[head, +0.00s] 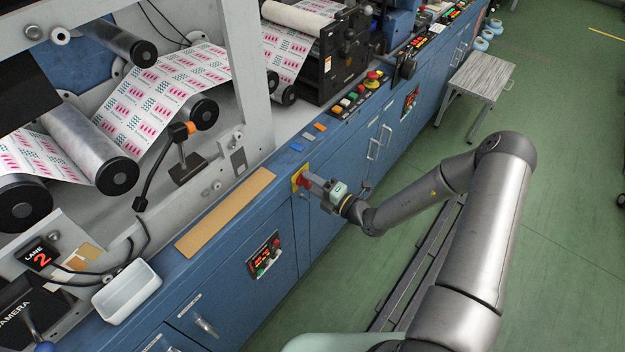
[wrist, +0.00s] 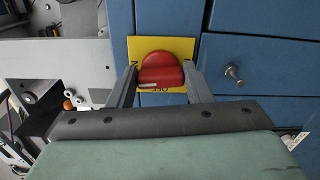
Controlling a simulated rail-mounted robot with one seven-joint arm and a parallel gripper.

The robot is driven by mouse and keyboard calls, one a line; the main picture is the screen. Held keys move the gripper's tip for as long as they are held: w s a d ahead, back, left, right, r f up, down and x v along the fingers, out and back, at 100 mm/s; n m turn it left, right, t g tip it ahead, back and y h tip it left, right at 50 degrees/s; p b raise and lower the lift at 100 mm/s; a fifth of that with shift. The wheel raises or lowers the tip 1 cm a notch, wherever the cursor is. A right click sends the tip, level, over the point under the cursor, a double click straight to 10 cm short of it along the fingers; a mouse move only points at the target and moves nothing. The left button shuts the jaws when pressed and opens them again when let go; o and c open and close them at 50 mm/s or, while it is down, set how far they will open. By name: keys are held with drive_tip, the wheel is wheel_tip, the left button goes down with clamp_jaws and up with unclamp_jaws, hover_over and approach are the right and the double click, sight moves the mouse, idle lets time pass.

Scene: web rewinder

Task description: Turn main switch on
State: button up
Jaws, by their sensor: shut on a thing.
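The main switch is a red rotary knob (wrist: 160,68) on a yellow plate (wrist: 185,48), fixed to the blue cabinet front. In the head view the yellow plate (head: 296,180) shows at the cabinet's upper edge, with the red knob mostly hidden by my gripper (head: 311,183). In the wrist view my gripper (wrist: 160,82) has one finger on each side of the knob and is shut on it. Lettering below the knob on the plate is partly covered and only partly readable.
A control panel (head: 264,255) with a lit red display is on the cabinet to the left. A drawer knob (wrist: 233,73) is right of the switch in the wrist view. A white tray (head: 127,293) sits on the ledge. A small table (head: 480,75) stands on the open green floor.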

drive_tip(key=shift+m, duration=0.6)
drive_tip(key=o, duration=1)
drive_tip(key=shift+d, duration=0.1)
drive_tip(key=b+v, duration=0.2)
drive_tip(key=v, duration=1.5)
drive_tip(key=shift+s+d, duration=0.1)
drive_tip(key=shift+s, duration=0.05)
